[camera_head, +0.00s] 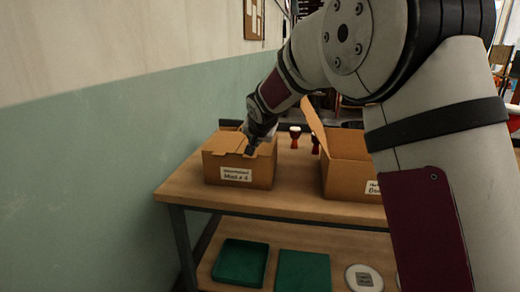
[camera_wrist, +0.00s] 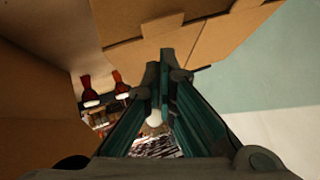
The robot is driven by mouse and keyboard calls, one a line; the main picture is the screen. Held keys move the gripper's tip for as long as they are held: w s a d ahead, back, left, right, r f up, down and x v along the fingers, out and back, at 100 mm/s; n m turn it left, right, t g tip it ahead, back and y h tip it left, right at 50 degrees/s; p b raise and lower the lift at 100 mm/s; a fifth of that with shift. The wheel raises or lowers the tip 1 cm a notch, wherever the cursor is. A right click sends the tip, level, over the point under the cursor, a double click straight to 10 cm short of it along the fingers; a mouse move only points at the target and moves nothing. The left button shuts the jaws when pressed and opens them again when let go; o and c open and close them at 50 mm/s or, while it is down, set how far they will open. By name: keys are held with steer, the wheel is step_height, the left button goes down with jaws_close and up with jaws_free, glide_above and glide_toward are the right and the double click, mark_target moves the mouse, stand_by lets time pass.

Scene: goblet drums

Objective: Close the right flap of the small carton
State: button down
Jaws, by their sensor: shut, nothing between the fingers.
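The small carton (camera_head: 225,170) stands at the left end of the wooden table, with a white label on its front. Its top looks largely covered by cardboard flaps. My gripper (camera_head: 249,151) is at the top of this carton, towards its right side, pointing down. In the wrist view my gripper (camera_wrist: 165,58) has its fingertips together with nothing between them, against or very close to brown cardboard (camera_wrist: 150,35). The right flap is partly hidden by my gripper in the head view, so its exact angle and any contact cannot be told.
A larger carton (camera_head: 345,175) with a raised flap (camera_head: 314,122) stands to the right, across a gap. Small red goblet drums (camera_head: 295,134) stand behind the gap. Green trays (camera_head: 240,264) lie on the lower shelf. A wall (camera_head: 90,160) borders the left.

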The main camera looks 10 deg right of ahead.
steer(key=shift+w+a+f+n+g+h+b, duration=0.2)
steer(key=shift+a+f+n+h+b, duration=0.1)
steer(key=shift+a+f+h+b, duration=0.25)
steer(key=shift+w+a+f+n+g+h+b, duration=0.1)
steer(key=shift+a+f+n+g+h+b, duration=0.15)
steer(key=shift+h+b, duration=0.35)
steer(key=shift+f+b, duration=0.1)
steer(key=shift+b, duration=0.3)
steer(key=shift+a+f, duration=0.1)
